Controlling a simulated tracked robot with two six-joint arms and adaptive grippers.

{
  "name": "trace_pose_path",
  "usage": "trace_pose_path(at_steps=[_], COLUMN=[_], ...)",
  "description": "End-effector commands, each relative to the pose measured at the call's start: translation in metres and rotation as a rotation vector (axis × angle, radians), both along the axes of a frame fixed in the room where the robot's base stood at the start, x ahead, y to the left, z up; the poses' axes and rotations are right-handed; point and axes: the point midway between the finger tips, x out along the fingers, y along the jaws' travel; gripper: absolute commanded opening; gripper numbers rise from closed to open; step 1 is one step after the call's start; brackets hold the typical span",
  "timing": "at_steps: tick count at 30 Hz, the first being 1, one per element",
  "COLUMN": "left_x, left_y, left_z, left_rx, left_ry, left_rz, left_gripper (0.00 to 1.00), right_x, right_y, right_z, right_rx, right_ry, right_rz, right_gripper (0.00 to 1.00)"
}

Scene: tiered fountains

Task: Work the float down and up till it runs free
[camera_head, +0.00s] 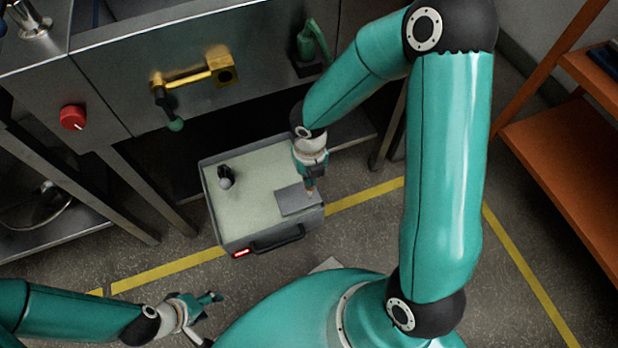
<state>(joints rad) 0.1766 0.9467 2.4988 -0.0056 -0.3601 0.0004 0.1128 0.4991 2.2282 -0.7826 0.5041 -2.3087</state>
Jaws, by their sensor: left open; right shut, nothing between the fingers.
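A grey open-topped box (213,222) with a pale, flat inside stands low below the steel counter. Inside it at the left is a small black fitting with a grey ball (226,182). At its right corner is a flat grey plate (292,201). I cannot tell for certain which of these is the float. My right gripper (311,187) is shut and empty, pointing down at the plate's right part; whether it touches is unclear. My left gripper (209,317) is open and empty at the lower left, apart from the box.
The steel counter (110,95) carries a red knob (73,118) and a brass valve (195,76) with a green-tipped lever. Counter legs flank the box. Orange shelving (570,165) stands at the right. Yellow tape (165,271) marks the floor, which is open in front of the box.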

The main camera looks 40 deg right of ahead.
Motion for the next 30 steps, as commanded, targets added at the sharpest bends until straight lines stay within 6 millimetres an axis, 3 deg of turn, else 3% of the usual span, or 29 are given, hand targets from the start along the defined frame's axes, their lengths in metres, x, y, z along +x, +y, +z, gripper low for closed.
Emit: trace_pose_path(at_steps=[8,18,30], left_x=[0.0,0.0,0.0], left_y=[0.0,0.0,0.0], left_z=[-0.001,-0.032,-0.03], left_rx=[0.0,0.0,0.0], left_ry=[0.0,0.0,0.0], left_rz=[0.0,0.0,0.0], left_gripper=[0.53,0.53,0.53], right_x=[0.0,-0.001,-0.003], right_y=[0.0,0.0,0.001], right_z=[-0.002,-0.058,-0.06], right_rx=[0.0,0.0,0.002], right_ry=[0.001,0.003,0.01], right_rz=[0.0,0.0,0.0], right_gripper=[0.0,0.0,0.0])
